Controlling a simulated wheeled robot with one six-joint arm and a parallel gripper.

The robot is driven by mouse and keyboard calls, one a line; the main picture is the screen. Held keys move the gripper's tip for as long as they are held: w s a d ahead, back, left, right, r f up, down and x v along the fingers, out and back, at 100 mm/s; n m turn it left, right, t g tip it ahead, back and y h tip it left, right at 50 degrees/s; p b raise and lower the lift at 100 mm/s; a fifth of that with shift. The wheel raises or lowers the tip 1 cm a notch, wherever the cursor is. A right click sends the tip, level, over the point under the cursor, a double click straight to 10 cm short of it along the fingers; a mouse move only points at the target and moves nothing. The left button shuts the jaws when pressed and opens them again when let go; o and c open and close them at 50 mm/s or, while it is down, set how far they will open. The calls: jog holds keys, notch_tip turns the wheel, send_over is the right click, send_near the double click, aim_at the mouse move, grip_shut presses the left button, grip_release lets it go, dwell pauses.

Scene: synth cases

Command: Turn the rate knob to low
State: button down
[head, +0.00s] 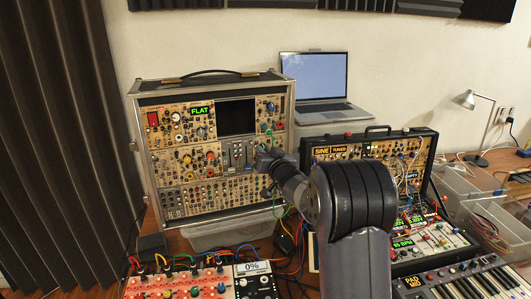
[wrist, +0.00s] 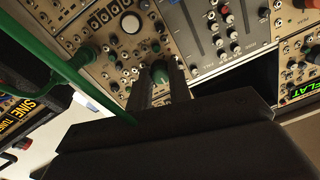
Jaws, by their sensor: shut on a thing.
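My gripper (wrist: 160,85) is shut on a green knob (wrist: 160,72) on the tan modular panel. The knob shows between the two dark fingertips in the wrist view; its label and pointer cannot be read, so I cannot tell its setting. In the head view the tall modular case (head: 211,140) stands upright at the back, and my gripper (head: 268,158) meets its lower right part. There my wrist and arm hide the held knob. A green screen on the case (head: 199,111) reads FLAT.
A green cable (wrist: 60,65) crosses left of my fingers. A second case (head: 372,147) stands right, an open laptop (head: 315,80) behind, a red-knobbed box (head: 175,284) in front.

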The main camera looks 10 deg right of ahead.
jog(key=shift+n+b, duration=0.3)
jog(key=shift+b, duration=0.1)
jog(key=n+h+b, duration=0.1)
jog(key=n+b, duration=1.2)
jog(key=n, duration=1.2)
jog(key=shift+r+n, duration=0.1)
jog(key=shift+n, duration=0.2)
dwell(0.4)
jog(key=c, duration=1.3)
grip_release()
